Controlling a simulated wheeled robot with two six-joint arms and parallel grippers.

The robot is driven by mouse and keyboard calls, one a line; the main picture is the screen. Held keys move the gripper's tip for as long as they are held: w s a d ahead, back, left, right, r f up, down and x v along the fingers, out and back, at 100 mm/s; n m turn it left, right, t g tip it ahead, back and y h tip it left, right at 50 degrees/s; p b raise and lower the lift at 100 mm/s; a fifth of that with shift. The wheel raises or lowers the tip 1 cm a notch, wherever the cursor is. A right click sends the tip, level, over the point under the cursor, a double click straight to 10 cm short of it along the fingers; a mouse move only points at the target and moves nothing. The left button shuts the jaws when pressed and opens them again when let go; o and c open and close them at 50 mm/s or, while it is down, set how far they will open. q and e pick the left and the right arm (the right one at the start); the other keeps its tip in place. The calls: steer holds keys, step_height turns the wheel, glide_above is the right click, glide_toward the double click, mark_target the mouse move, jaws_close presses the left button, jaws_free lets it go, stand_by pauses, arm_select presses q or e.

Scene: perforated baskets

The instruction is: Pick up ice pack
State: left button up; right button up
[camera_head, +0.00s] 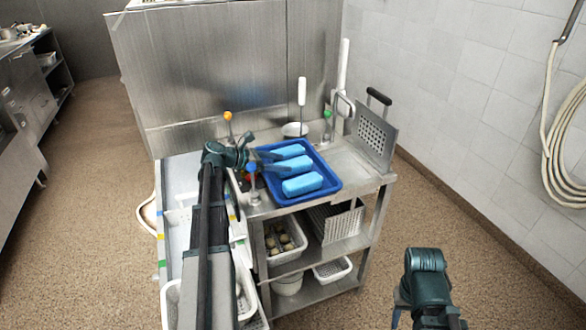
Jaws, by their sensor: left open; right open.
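Several light-blue ice packs lie side by side in a dark blue tray (325,184) on the metal counter. The back ice pack (290,151), the middle ice pack (296,164) and the front ice pack (303,185) are all in view. My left gripper (268,162) is open at the left edge of the tray, beside the back and middle packs. It holds nothing, and I cannot tell whether it touches a pack. My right gripper (398,306) is open and empty, low at the bottom right, away from the counter.
Knobs stand near the tray: orange (228,116), blue (252,168) and green (327,114). A perforated metal plate (374,138) stands upright at the counter's right. Baskets (281,240) sit on the shelves below. The counter right of the tray is clear.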

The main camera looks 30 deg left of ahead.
mark_target(291, 162)
arm_select(q)
steer(key=b+x, duration=0.1)
steer(key=x, duration=0.4)
steer(key=shift+w+a+b, duration=0.1)
steer(key=shift+b, duration=0.25)
jaws_close()
